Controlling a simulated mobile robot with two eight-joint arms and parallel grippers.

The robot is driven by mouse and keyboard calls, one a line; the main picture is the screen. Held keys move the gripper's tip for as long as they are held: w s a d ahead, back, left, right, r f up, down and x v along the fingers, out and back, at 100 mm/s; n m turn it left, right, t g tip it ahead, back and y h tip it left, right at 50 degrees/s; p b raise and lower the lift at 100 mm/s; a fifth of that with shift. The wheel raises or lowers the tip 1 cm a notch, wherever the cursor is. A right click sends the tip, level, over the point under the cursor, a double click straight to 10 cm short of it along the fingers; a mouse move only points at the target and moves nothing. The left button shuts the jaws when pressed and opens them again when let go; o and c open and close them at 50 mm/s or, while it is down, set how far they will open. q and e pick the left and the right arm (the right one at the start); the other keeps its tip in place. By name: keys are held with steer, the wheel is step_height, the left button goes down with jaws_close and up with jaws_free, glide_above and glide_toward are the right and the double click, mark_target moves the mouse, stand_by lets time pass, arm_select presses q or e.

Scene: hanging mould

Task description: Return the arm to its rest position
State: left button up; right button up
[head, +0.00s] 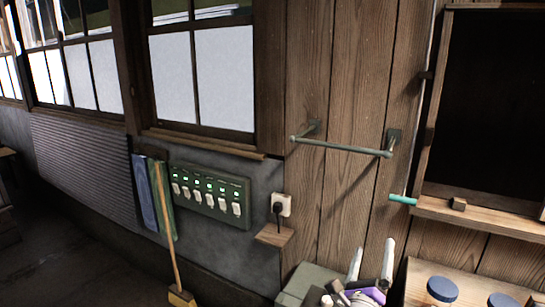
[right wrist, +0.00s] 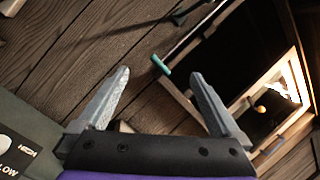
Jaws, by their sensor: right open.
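My right gripper (head: 373,247) is at the bottom of the head view, fingers pointing up, in front of the plank wall. In the right wrist view its two grey fingers (right wrist: 160,75) stand wide apart with nothing held between them. A metal rail (head: 340,146) is fixed to the plank wall above the gripper, and nothing hangs on it. A teal rod or handle (head: 402,200) sticks out at the lower left of a wooden frame. It also shows in the right wrist view (right wrist: 161,65), beyond the fingertips. My left gripper is not in view.
The wooden frame (head: 480,210) around a dark panel stands at the right. Below it, a light wooden surface (head: 415,275) bears blue round lids (head: 442,289). A switch panel (head: 210,193), a plug socket (head: 281,205) and a broom (head: 167,230) are at the left.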

steer(key=s+a+f+n+g+y+p, duration=0.2)
steer(key=s+a+f+n+g+y, duration=0.55)
steer(key=n, duration=1.35)
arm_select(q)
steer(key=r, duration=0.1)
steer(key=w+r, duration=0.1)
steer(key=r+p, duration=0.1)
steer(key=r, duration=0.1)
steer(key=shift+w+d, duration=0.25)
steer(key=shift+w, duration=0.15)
arm_select(e)
steer(key=s+d+f+n+g+y, duration=0.1)
steer(key=s+f+n+g, duration=0.2)
steer(key=s, duration=0.7)
steer(key=s+d+f+n+g+y, duration=0.1)
steer(key=s+f+n+g, duration=0.2)
steer(key=s+f+n, duration=0.5)
steer(key=shift+s+f, duration=0.95)
steer(key=shift+s, duration=0.05)
